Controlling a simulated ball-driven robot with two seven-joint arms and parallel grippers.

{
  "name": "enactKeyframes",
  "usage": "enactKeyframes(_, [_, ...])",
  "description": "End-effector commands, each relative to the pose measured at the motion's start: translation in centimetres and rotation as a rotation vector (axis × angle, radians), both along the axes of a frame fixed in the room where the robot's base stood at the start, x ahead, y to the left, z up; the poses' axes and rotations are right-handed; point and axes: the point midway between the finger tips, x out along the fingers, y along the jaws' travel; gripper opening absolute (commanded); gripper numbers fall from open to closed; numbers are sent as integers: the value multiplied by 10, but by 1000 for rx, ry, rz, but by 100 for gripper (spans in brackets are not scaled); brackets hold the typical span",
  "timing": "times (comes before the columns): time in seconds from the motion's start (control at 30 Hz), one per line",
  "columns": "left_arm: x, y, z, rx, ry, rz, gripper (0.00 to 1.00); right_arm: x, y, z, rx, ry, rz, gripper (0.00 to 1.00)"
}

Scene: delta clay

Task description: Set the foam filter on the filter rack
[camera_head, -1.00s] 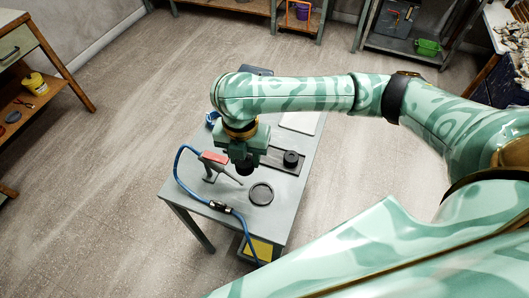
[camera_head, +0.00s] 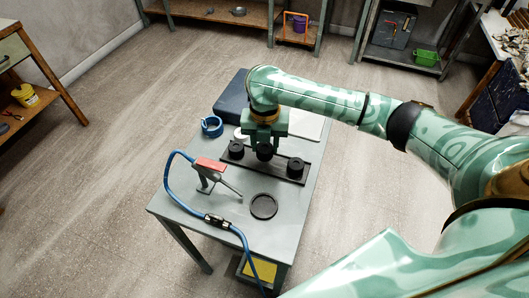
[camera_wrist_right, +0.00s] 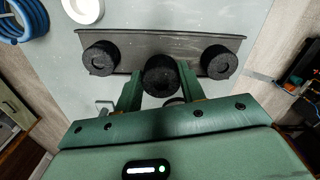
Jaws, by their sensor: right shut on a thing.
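My right gripper (camera_head: 265,147) is shut on a black, round foam filter (camera_wrist_right: 160,77), held between its two fingers. The filter rack (camera_wrist_right: 150,44) is a long dark strip on the grey table; it also shows in the head view (camera_head: 280,162). Two similar black cylinders stand on it, one near its left end (camera_head: 236,150) and one near its right end (camera_head: 296,167). The held filter is between these two, overlapping the rack's near edge in the wrist view. I cannot tell whether it touches the rack. My left gripper is out of view.
An air gun (camera_head: 210,165) with a blue hose (camera_head: 168,187) and a black ring (camera_head: 264,206) lie on the near part of the table (camera_head: 228,205). A blue coil (camera_head: 212,126), a dark blue box (camera_head: 232,97) and a white sheet (camera_head: 308,125) are at the back.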

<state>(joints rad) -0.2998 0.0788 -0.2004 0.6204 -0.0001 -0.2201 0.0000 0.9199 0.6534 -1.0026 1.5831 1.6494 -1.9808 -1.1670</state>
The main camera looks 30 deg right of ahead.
Motion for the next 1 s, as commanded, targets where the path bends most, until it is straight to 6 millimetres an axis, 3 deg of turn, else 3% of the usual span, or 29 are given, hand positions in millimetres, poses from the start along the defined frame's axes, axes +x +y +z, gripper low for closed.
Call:
enactKeyframes(0.1, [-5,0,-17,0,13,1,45,2,-3,-26,0,6,-1,14])
enactKeyframes(0.2, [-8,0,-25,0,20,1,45,2,-3,-40,0,5,-1,14])
enactKeyframes(0.57, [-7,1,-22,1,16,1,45,2,-3,-38,-1,1,-1,14])
enactKeyframes(0.6, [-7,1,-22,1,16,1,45,2,-3,-38,-1,0,-1,45])
enactKeyframes(0.67, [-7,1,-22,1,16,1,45,2,-3,-38,-1,0,-1,61])
enactKeyframes(1.0, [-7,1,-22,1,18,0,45,2,-3,-35,-1,-1,-1,61])
